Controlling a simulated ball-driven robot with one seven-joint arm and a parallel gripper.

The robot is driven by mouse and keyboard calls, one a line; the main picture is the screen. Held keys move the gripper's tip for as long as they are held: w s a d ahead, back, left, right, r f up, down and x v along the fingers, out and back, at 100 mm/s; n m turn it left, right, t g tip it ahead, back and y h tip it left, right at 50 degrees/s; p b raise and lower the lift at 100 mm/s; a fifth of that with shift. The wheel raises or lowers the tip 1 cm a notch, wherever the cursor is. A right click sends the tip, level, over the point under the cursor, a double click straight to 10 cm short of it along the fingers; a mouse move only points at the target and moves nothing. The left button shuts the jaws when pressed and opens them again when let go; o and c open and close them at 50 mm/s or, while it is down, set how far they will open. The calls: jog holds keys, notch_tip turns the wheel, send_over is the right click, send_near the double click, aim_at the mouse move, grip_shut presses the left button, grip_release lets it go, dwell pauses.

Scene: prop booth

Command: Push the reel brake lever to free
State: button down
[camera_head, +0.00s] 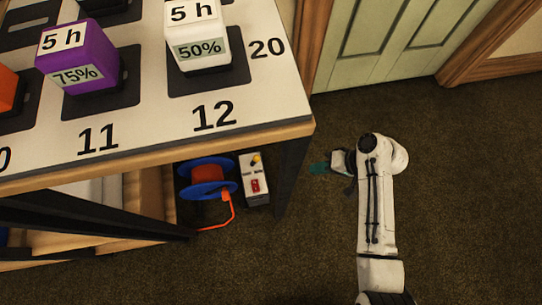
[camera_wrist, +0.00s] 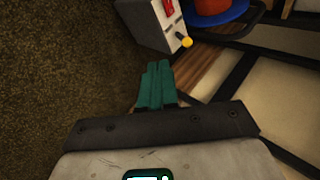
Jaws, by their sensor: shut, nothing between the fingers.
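The reel (camera_head: 207,178) has blue flanges and an orange-red cable, and stands low under the table. A light grey box (camera_head: 254,190) beside it carries a red switch (camera_head: 255,185) and a small yellow-tipped lever (camera_head: 256,160). In the wrist view the yellow tip (camera_wrist: 186,42) sticks out at the box's near end, just ahead and right of my fingertips. My gripper (camera_head: 318,168) is to the right of the box, apart from it, with teal fingers pointing left. The fingers (camera_wrist: 158,68) lie together and empty. The lever's setting is too small to tell.
The table (camera_head: 160,148) overhangs the reel, with a dark leg (camera_head: 292,175) between the box and my gripper in the head view. Purple (camera_head: 76,57) and white (camera_head: 197,40) blocks stand on top. The carpet (camera_head: 460,200) to the right is clear.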

jog(key=w+a+f+y+b, duration=0.2)
jog(key=w+a+f+b, duration=0.1)
jog(key=w+f+b, duration=0.2)
jog(key=shift+a+f+m, duration=0.15)
jog(key=shift+f+m, duration=0.25)
jog(key=shift+f, duration=0.35)
jog(key=shift+b, duration=0.3)
jog(key=b, duration=0.6)
send_near(254, 161)
notch_tip(254, 161, down, 5)
jog(key=w+a, duration=0.1)
jog(key=a, duration=0.1)
jog(key=shift+w+a, duration=0.15)
jog(key=shift+a, duration=0.15)
jog(key=shift+f, duration=0.15)
